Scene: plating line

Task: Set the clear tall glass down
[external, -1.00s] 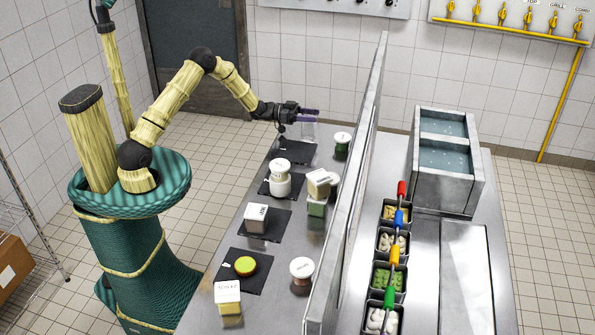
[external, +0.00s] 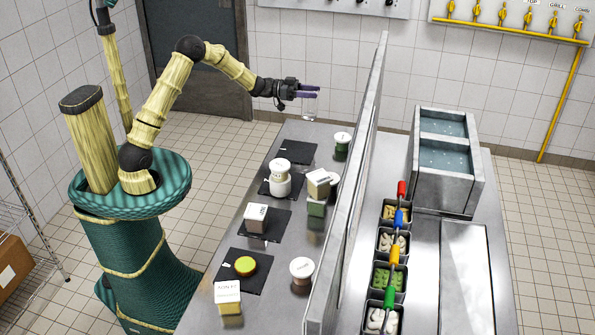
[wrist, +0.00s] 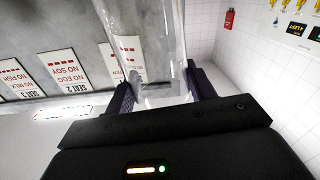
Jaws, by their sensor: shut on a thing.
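My gripper (external: 312,92) is shut on the clear tall glass (external: 308,110), above the far end of the steel counter (external: 232,232). The glass is faint in the external view, with its lower part below the fingers. In the wrist view the transparent glass (wrist: 152,45) stands between the two dark fingers of my gripper (wrist: 162,95). The far black mat (external: 300,155) lies on the counter below and holds no dish or container.
Other mats hold a white jar (external: 280,182), a labelled box (external: 256,217) and a yellow-topped round item (external: 245,266). Upside-down seat and allergy cards (wrist: 62,66) show in the wrist view.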

